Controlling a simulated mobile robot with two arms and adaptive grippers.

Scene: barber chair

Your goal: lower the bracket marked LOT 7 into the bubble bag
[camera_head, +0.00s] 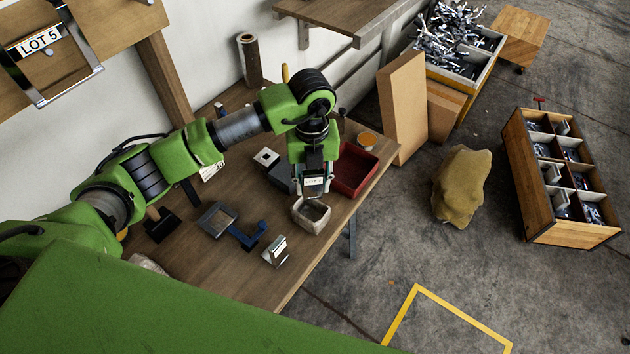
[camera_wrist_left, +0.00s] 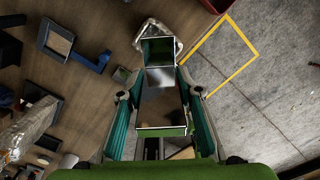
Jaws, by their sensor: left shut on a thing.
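My left gripper (camera_head: 314,182) is shut on a metal bracket (camera_head: 315,187) with a small white label, too small to read surely. The bracket hangs just above the bubble bag (camera_head: 311,226), a pale open-topped bag standing near the bench's front edge. In the left wrist view, the bracket (camera_wrist_left: 160,77) sits between the two fingers (camera_wrist_left: 158,107), and its far end overlaps the mouth of the bubble bag (camera_wrist_left: 176,47). Whether it has entered the mouth I cannot tell. My right gripper is not in view.
A red tray (camera_head: 369,186) stands right of the bag on the wooden bench (camera_head: 222,262). A bracket marked LOT 5 (camera_head: 40,43) is at upper left. Open floor lies beyond the front edge.

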